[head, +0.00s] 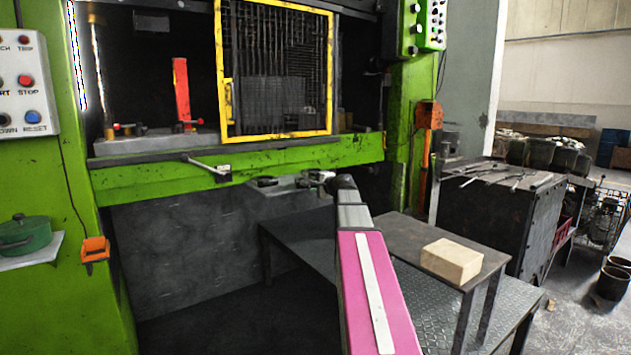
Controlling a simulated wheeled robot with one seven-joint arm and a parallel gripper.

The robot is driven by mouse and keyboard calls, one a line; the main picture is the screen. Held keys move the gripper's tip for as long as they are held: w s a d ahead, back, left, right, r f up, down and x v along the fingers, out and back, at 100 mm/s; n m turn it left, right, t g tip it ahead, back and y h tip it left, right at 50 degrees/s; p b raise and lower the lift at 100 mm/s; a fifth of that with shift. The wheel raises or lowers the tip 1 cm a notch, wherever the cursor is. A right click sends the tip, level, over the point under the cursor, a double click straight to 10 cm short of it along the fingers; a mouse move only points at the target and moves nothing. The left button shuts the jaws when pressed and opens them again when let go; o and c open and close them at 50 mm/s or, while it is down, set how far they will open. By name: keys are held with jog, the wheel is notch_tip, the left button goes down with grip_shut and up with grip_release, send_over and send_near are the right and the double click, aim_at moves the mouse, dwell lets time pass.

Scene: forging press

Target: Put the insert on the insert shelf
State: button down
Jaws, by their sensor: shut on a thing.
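My arm reaches forward from the bottom middle, and my gripper (318,178) is at its far end, just in front of the press's green front beam. It is shut on the insert (288,186), a dark grey metal piece extending to the left of the gripper, held in the air above the low dark table. The fingers are small and partly hidden by my wrist. A dark raised shelf (408,236) stands to the right of my arm; I cannot tell for sure that it is the insert shelf. A pale block (451,261) lies on it.
The green press (130,186) with a yellow-framed guard (217,70) fills the back. A low treadplate table (300,243) lies beneath my arm. A green pot (25,236) sits on a side shelf at left. A tool bench (515,200) stands at right.

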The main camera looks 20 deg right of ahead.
dwell(0.3)
jog(key=c, duration=0.8)
grip_release()
jog(key=shift+f, duration=0.2)
jog(key=v, duration=1.2)
